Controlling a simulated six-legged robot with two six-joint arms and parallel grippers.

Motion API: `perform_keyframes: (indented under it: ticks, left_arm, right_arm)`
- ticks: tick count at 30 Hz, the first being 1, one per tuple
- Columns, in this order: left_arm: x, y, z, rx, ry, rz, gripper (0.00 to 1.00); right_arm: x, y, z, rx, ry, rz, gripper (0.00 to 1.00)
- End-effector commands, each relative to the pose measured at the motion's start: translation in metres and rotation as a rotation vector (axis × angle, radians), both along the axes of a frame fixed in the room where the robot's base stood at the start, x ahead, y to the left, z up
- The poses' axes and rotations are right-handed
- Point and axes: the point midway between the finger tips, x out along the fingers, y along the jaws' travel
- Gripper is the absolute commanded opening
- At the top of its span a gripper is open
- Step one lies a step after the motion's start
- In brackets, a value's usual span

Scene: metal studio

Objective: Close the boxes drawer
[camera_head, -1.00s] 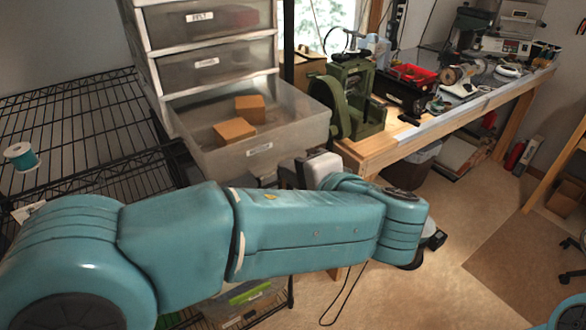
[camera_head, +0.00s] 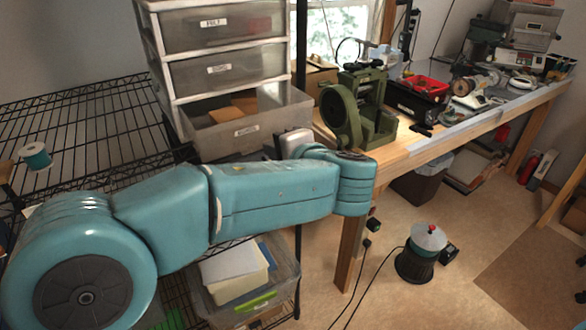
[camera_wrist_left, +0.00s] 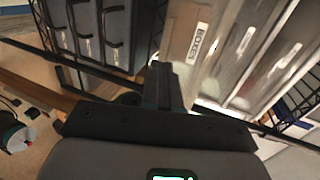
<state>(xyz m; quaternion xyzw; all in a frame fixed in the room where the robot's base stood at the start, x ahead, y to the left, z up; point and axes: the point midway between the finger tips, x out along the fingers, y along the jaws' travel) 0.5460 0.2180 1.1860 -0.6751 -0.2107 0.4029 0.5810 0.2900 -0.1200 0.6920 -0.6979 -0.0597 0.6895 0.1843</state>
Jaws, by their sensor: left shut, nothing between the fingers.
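The boxes drawer (camera_head: 215,142) is the translucent lowest drawer of the white-framed unit in the head view, and it stands partly pulled out. Two brown boxes (camera_head: 226,114) lie inside, partly hidden by its front. In the left wrist view the drawer front, labelled BOXES (camera_wrist_left: 197,42), is tilted in the picture, just beyond the fingers. My left gripper (camera_wrist_left: 165,72) is shut and empty, pointing at the drawer front near its label. In the head view my teal left arm hides most of that gripper. Whether the fingertips touch the front cannot be told. My right gripper is out of view.
Two shut drawers (camera_head: 222,68) are above the open one. A wire shelf (camera_head: 75,130) with a teal spool (camera_head: 36,156) extends left. A wooden workbench (camera_head: 440,130) with a green machine (camera_head: 358,110) stands close on the right. A clear bin (camera_head: 262,295) sits below my arm.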

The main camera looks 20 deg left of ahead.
Motion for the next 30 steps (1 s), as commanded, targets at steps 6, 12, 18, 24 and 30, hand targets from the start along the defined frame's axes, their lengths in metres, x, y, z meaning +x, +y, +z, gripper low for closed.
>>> perform_keyframes:
  ticks: [6,12,18,24,30]
  left_arm:
    - [0.034,0.045,-0.001,0.0,0.001,0.005,0.0]
    - [0.057,0.073,0.0,0.001,0.001,0.003,0.0]
    - [0.07,0.09,0.0,0.0,0.002,0.001,0.0]
    - [0.075,0.096,0.0,0.0,0.0,0.0,0.0]
    - [0.075,0.096,0.0,0.0,0.0,0.0,0.0]
  right_arm:
    - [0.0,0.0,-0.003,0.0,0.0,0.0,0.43]
    - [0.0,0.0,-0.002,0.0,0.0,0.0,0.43]
    - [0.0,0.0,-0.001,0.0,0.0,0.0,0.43]
    - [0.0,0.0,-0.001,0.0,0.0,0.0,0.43]
    - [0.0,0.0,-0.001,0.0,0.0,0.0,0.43]
